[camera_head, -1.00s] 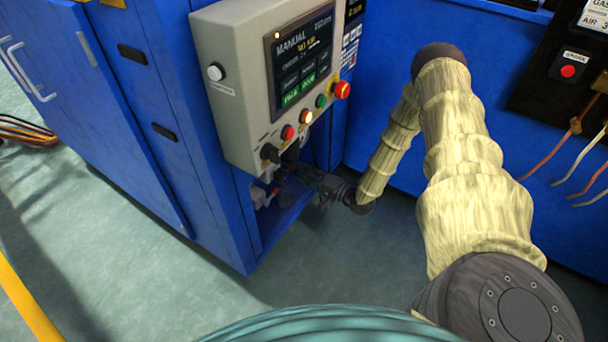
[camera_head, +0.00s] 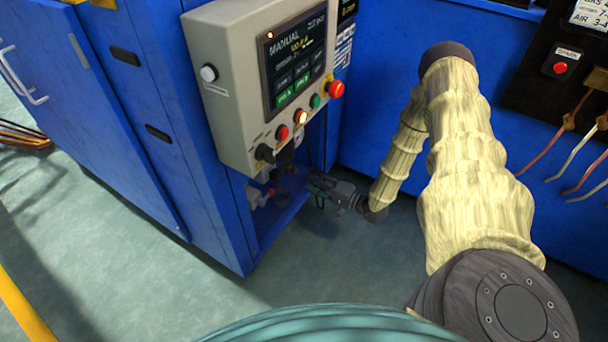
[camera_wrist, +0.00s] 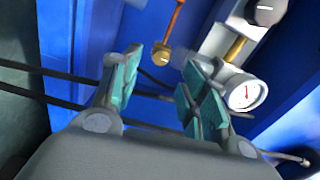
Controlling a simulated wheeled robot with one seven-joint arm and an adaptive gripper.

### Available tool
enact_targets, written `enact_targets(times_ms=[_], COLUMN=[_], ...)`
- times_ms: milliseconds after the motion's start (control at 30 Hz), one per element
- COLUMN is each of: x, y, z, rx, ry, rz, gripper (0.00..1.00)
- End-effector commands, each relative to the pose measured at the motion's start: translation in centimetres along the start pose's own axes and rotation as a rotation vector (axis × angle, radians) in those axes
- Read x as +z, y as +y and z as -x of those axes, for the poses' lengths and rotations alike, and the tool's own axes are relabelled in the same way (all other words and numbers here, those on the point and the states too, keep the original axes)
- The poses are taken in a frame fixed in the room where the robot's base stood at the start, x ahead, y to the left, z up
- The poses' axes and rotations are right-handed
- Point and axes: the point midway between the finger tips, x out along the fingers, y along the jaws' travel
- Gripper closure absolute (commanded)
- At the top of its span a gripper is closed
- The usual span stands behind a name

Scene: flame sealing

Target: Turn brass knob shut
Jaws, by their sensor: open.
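The brass knob (camera_wrist: 161,56) shows in the wrist view at the end of a copper pipe, ahead of my gripper and between the lines of its two fingers. My gripper (camera_wrist: 155,88) has its teal-padded fingers spread apart with nothing between them. In the head view my gripper (camera_head: 318,187) is at the cabinet opening below the control panel.
A pressure gauge (camera_wrist: 246,94) on a grey fitting sits close to the right finger, with a black knob (camera_wrist: 265,11) above it. Dark hoses (camera_wrist: 55,100) cross behind the fingers. The control panel (camera_head: 232,104) overhangs the opening. Floor (camera_head: 330,262) in front is clear.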

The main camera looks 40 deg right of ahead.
Motion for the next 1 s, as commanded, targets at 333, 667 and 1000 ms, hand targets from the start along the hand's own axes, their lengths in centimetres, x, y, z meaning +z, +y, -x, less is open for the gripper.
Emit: enact_targets(times_ms=[333, 667, 1000], x=[0.0, 0.0, 0.0], y=[0.0, 0.0, 0.0], z=[5.1, 6.1, 6.0], rx=[0.001, -0.001, 0.000], ry=[0.000, 0.000, -0.001], rz=[0.000, 0.000, 0.000], gripper=[0.56, 0.56, 0.56])
